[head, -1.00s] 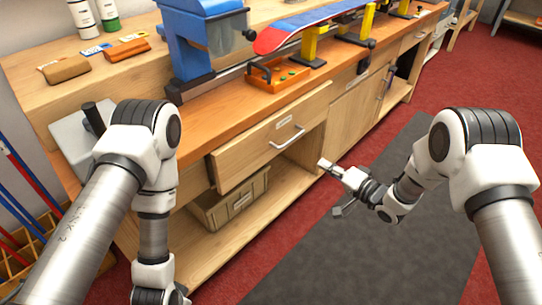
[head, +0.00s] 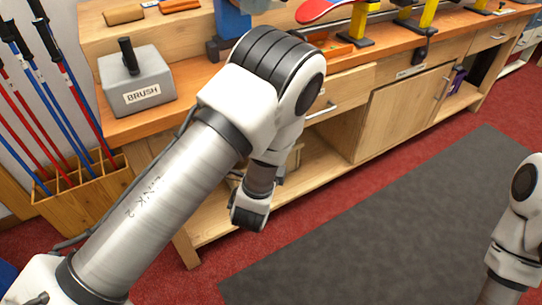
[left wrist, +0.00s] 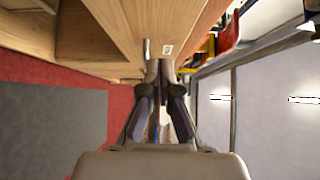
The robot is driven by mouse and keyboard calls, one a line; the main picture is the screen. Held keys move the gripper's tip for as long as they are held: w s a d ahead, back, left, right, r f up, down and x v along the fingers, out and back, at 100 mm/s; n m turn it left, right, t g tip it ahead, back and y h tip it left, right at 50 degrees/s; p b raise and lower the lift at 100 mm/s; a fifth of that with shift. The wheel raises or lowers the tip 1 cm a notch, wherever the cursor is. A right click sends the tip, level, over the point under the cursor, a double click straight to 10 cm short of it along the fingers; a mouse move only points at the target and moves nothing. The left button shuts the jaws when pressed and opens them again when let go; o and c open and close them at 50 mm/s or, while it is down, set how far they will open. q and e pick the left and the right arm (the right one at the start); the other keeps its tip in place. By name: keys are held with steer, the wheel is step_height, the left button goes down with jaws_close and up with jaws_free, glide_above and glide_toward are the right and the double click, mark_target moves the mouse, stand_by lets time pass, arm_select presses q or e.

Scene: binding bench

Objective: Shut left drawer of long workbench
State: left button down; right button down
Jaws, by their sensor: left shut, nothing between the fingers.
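The long workbench (head: 400,62) runs from left to far right. Its left drawer (head: 348,92) has a light wooden front with a metal bar handle (head: 322,112). My left arm covers the drawer's left part, and I cannot tell how far it stands out. In the left wrist view my left gripper (left wrist: 159,66) is shut and empty, its fingertips close to a light wooden front (left wrist: 135,20) with a metal handle (left wrist: 147,48) and a small label. I cannot tell whether they touch it. In the head view that gripper is hidden behind the arm. My right gripper is out of view.
A grey BRUSH box (head: 138,84) stands on the bench's left end. A wooden rack (head: 80,198) with red and blue poles stands at the left. A closed-looking cupboard door (head: 402,112) is right of the drawer. A dark mat (head: 390,220) lies clear on the red floor.

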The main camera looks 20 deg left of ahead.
arm_select(q)
steer(key=w+a, duration=0.4)
steer(key=w, duration=0.2)
steer(key=shift+w+b, duration=0.4)
steer(key=shift+b, duration=0.05)
steer(key=w+a, duration=0.1)
steer(key=a, duration=0.1)
steer(key=w+a, duration=0.2)
steer(key=shift+d+r, duration=0.1)
steer(key=shift+r, duration=0.15)
